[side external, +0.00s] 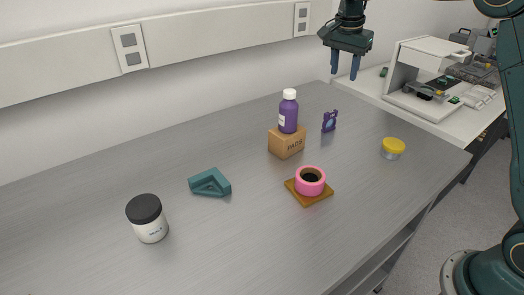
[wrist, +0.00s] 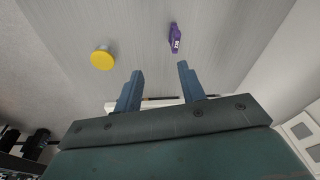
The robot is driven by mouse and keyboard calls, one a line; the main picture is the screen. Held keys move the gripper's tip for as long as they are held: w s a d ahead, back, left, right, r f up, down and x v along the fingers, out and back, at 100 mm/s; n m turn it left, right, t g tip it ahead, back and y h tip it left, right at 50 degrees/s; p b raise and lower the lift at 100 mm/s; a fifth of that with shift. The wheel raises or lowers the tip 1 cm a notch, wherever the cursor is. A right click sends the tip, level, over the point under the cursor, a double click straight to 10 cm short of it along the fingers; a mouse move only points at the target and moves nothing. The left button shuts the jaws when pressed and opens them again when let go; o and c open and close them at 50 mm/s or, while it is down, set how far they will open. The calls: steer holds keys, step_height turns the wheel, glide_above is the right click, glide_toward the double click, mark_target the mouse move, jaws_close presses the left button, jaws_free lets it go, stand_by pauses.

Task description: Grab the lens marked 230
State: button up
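A small purple lens holder (side external: 329,121) stands upright on the grey bench, right of the cardboard box. It also shows in the wrist view as a purple piece (wrist: 175,38) with a white label, too small to read. A round light patch, likely the lens, shows in its frame. My gripper (side external: 345,78) is above the bench's far end, pointing down. In the wrist view my gripper (wrist: 157,80) has its two blue fingers spread apart with nothing between them. The purple piece is beyond the fingertips, apart from them.
A purple bottle (side external: 288,111) stands on a cardboard box (side external: 284,146). A yellow-lidded jar (side external: 393,148), pink tape roll (side external: 310,181) on a brown square (side external: 325,192), teal block (side external: 209,182) and black-lidded jar (side external: 148,218) are spread over the bench (side external: 90,210). White equipment (side external: 430,60) stands behind.

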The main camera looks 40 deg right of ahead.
mark_target(330, 116)
steer(key=w+f+m, duration=0.1)
steer(key=f, duration=0.1)
steer(key=w+d+f+m, duration=0.1)
steer(key=w+f, duration=0.1)
steer(key=w+d+f+m+g, duration=0.1)
steer(key=w+f, duration=0.1)
steer(key=f, duration=0.1)
steer(key=shift+w+d+m, duration=0.15)
steer(key=shift+w+m, duration=0.05)
steer(key=shift+m, duration=0.1)
steer(key=shift+f, duration=0.15)
steer(key=shift+d+f, duration=0.2)
steer(key=shift+f, duration=1.2)
steer(key=shift+d+f, duration=0.25)
steer(key=shift+f, duration=1.1)
steer(key=shift+d+f, duration=0.2)
steer(key=shift+f, duration=1.2)
steer(key=shift+d+f, duration=0.25)
steer(key=shift+f, duration=1.05)
steer(key=shift+d+f, duration=0.25)
steer(key=shift+f, duration=1)
jaws_close()
